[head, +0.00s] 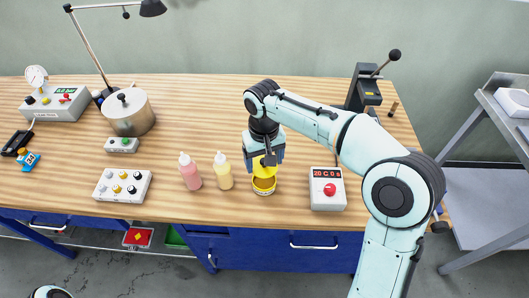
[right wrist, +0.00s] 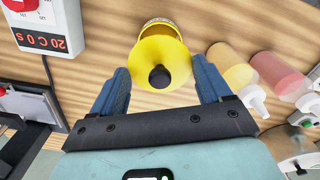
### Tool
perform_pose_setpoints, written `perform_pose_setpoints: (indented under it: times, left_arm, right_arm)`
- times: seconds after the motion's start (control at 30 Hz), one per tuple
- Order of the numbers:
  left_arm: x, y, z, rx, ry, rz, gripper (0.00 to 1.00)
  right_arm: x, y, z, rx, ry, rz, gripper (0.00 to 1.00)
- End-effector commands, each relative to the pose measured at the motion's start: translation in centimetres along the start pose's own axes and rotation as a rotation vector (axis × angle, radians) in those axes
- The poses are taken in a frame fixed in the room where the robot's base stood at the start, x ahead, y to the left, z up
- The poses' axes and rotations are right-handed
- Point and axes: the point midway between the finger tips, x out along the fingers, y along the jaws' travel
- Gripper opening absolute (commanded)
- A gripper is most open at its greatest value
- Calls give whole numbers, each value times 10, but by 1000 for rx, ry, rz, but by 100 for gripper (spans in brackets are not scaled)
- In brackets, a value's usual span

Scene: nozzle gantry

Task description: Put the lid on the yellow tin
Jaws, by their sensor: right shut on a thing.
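The yellow tin (head: 264,188) stands open on the wooden bench near its front edge. In the right wrist view the tin (right wrist: 160,22) is partly hidden behind the lid. The yellow lid (head: 268,162) has a black knob, which shows in the right wrist view on the lid's face (right wrist: 152,56). My right gripper (head: 266,155) is shut on the lid by its edge, with a blue finger on each side. It holds the lid just above the tin, apparently tilted; whether they touch is unclear. My left gripper is not in view.
Yellow (head: 223,172) and pink (head: 190,173) squeeze bottles stand close left of the tin. A white box with a red display (head: 327,190) stands to the right. A button panel (head: 122,186) and a metal pot (head: 128,113) are farther left. Bare bench lies behind the bottles.

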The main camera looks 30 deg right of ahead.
Motion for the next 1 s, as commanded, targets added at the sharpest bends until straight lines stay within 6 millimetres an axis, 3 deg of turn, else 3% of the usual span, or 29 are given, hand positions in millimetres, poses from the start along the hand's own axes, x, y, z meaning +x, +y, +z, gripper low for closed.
perform_pose_setpoints:
  times: [0.4, 0.6, 1.0]
  left_arm:
    - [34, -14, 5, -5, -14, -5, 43]
    - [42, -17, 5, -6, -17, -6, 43]
    - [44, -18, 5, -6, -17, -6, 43]
  right_arm:
    - [40, 0, 0, 0, -2, 0, 49]
    - [55, 0, 0, 0, -1, 1, 49]
    - [59, 0, -1, 0, -1, 1, 49]
